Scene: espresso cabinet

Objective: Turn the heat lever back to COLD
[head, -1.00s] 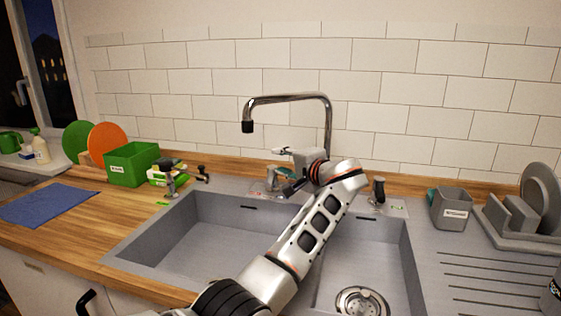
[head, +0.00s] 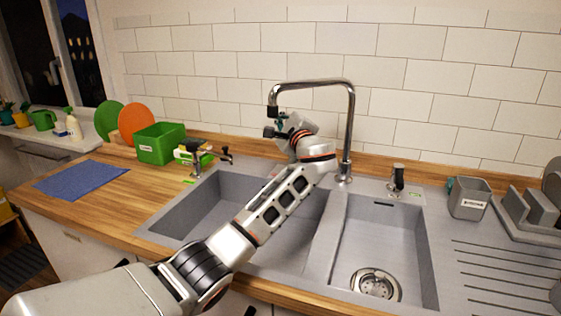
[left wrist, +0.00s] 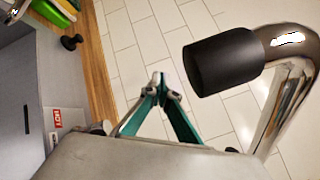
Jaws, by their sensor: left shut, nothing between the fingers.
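My left gripper (head: 280,123) is raised above the back of the sink, close to the spout of the chrome faucet (head: 352,120). In the left wrist view its teal fingers (left wrist: 158,80) meet at the tips, shut and empty. The faucet's black nozzle (left wrist: 222,65) is right of the fingertips there, apart from them. A red HOT label (left wrist: 57,117) lies on the grey sink deck at the lower left of that view. I cannot clearly make out the heat lever; my arm and gripper body cover part of the deck near the label. My right gripper is out of view.
A green bin (head: 160,143) stands left of the sink, near a small black tap (head: 226,153). A black-topped fitting (head: 398,178) and a grey caddy (head: 468,198) are right of the faucet. The tiled wall (head: 400,75) is close behind.

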